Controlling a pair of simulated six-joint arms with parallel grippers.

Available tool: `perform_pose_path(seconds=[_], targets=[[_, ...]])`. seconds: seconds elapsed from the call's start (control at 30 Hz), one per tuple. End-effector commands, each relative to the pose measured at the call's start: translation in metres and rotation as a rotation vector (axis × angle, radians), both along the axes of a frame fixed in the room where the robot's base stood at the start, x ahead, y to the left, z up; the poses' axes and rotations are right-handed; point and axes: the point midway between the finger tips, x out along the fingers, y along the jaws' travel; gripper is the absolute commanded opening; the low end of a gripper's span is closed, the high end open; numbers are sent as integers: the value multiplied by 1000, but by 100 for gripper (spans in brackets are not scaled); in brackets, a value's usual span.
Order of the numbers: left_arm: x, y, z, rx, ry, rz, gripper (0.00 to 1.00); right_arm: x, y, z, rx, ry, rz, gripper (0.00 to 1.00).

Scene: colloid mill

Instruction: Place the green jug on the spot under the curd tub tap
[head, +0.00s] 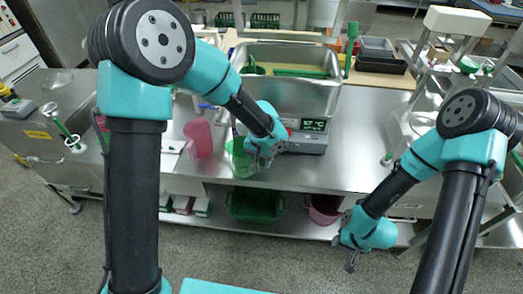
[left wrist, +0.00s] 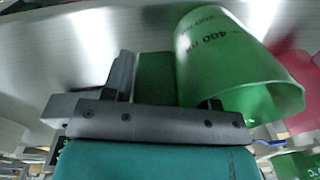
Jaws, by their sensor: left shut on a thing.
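The green jug (head: 238,160) is near the front edge of the steel counter, in front of the curd tub (head: 285,85). My left gripper (head: 256,163) is at the jug's right side. In the left wrist view the jug (left wrist: 235,60) shows its 400 marking, and the left gripper (left wrist: 155,85) is shut on its green handle. I cannot tell whether the jug touches the counter. The tub's tap and the spot under it are not clear, partly behind my left arm. My right gripper (head: 352,262) hangs in front of the counter; its finger opening is unclear.
A pink jug (head: 198,138) stands just left of the green jug. A display unit (head: 312,128) is below the tub, to the right. The counter right of the display is clear.

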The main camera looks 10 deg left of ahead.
Motion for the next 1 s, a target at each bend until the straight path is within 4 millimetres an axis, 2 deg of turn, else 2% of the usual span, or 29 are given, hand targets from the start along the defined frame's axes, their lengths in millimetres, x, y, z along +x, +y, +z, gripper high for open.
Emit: perform_pose_path(seconds=[0.17, 0.47, 0.57, 0.97, 1.0], targets=[[5, 0, 0, 0, -1, 2, 27, 0, 0, 0, 0, 0, 0, 40], [43, 1, 0, 0, -1, 2, 27, 0, 0, 0, 0, 0, 0, 40], [43, 2, -6, 0, 1, -1, 27, 0, 0, 0, 0, 0, 0, 40], [42, 1, -9, -1, 0, 0, 27, 0, 0, 0, 0, 0, 0, 40], [42, 1, -9, -1, -1, 0, 57, 0, 0, 0, 0, 0, 0, 40]])
